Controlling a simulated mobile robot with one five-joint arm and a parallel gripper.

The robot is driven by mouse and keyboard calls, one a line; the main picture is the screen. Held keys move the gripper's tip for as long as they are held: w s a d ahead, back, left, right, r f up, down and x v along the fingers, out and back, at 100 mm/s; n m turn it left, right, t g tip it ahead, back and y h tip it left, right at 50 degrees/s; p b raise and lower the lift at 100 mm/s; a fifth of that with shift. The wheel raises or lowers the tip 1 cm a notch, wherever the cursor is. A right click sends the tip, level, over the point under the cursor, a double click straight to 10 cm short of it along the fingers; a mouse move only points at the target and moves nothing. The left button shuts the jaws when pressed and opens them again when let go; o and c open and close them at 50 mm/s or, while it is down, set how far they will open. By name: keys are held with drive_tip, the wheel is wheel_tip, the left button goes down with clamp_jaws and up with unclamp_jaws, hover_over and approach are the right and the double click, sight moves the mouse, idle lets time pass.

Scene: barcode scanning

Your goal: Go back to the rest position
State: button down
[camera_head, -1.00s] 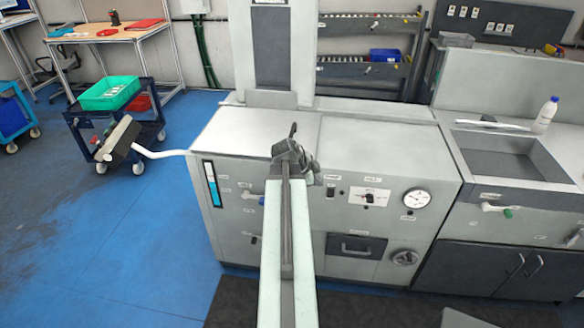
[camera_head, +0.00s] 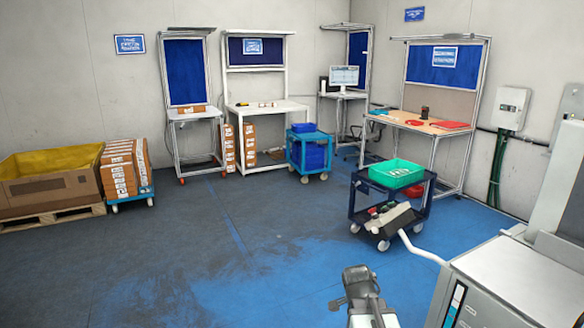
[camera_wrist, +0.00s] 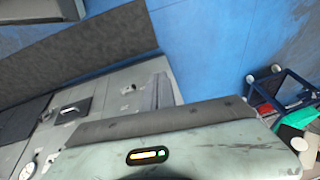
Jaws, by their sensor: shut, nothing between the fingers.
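My gripper (camera_head: 357,287) shows in the head view at the bottom, right of the middle, at the end of my pale arm. It is dark grey, shut and empty, held above the blue floor left of the grey machine (camera_head: 515,285). Its fingertips are small and hard to make out. In the wrist view my own pale arm link with a lit indicator fills the lower part, and the fingers do not show.
A dark blue cart (camera_head: 390,212) with a green bin (camera_head: 396,173) stands ahead, right of centre. Workbenches line the back wall. A large box (camera_head: 45,188) on a pallet and stacked cartons (camera_head: 122,172) stand at the left. The floor (camera_head: 190,260) in front is clear.

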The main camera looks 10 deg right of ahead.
drive_tip(key=s+a+f+n+g+y, duration=0.1)
drive_tip(key=s+a+n, duration=0.4)
drive_tip(key=a+n, duration=0.9)
drive_tip(key=shift+a+f+n+g+y, duration=0.15)
drive_tip(key=shift+n+g+y, duration=0.4)
drive_tip(key=shift+y, duration=0.65)
